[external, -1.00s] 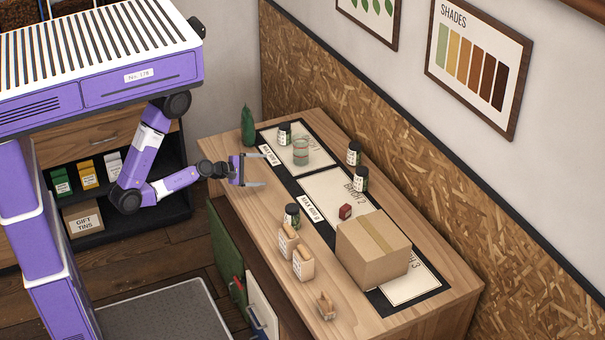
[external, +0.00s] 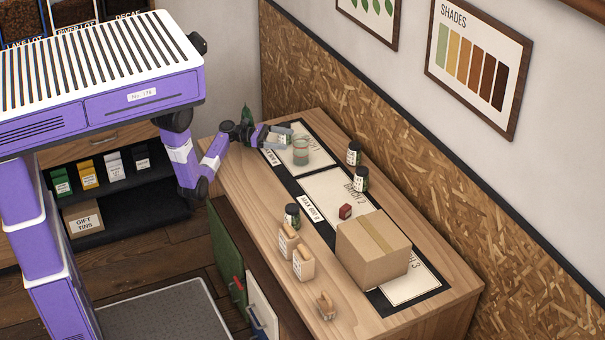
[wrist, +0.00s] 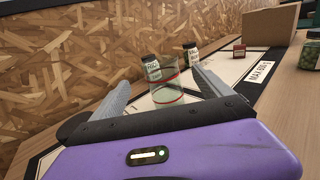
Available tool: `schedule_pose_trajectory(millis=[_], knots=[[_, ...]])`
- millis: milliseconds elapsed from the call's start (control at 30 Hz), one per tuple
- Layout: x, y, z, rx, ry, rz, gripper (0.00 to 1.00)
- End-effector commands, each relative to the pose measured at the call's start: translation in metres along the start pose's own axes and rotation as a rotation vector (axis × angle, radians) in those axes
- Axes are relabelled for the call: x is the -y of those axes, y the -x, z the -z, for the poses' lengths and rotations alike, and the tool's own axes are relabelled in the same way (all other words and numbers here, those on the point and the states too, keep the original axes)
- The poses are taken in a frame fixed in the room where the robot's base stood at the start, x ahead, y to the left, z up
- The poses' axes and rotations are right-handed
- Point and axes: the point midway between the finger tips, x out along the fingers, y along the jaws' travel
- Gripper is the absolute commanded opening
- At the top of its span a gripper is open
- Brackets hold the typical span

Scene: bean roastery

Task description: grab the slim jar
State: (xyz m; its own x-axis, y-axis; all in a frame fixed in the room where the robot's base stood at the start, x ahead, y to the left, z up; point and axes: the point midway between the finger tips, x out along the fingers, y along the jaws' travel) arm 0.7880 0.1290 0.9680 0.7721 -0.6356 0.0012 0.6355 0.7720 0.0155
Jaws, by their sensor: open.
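Several small dark-lidded jars with white labels stand on the workbench; I cannot tell for sure which is the slim one. One jar (external: 285,127) is at the far end, partly covered by my gripper. Two more stand by the back edge, a farther one (external: 354,152) and a nearer one (external: 361,178); they also show in the wrist view (wrist: 152,68) (wrist: 190,57). Another jar (external: 292,214) is near the front edge. My gripper (external: 283,138) is open at the far end. In the wrist view, a clear greenish glass (wrist: 164,90) with red bands appears between its fingers, beyond them.
A green bottle (external: 247,117) stands close behind my gripper. A cardboard box (external: 373,252), a small red box (external: 345,211), pale wooden-topped containers (external: 303,265) and a small wooden item (external: 326,306) occupy the near half. The speckled board wall (external: 400,165) bounds the back.

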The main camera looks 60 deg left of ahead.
Motion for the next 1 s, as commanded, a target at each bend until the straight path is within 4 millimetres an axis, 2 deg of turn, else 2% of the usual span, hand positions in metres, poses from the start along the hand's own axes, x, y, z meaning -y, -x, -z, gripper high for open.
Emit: schedule_pose_trajectory(millis=[333,600,900,933,1000], knots=[[0.001,-0.035,-0.001,-0.001,0.000,0.004,0.89],[0.002,-0.071,0.002,-0.001,0.000,0.003,0.89],[0.001,-0.077,0.003,-0.001,0.000,0.001,0.89],[0.002,-0.077,0.003,-0.001,0.000,0.001,0.87],[0.001,-0.076,0.003,-0.001,-0.001,0.001,0.73]])
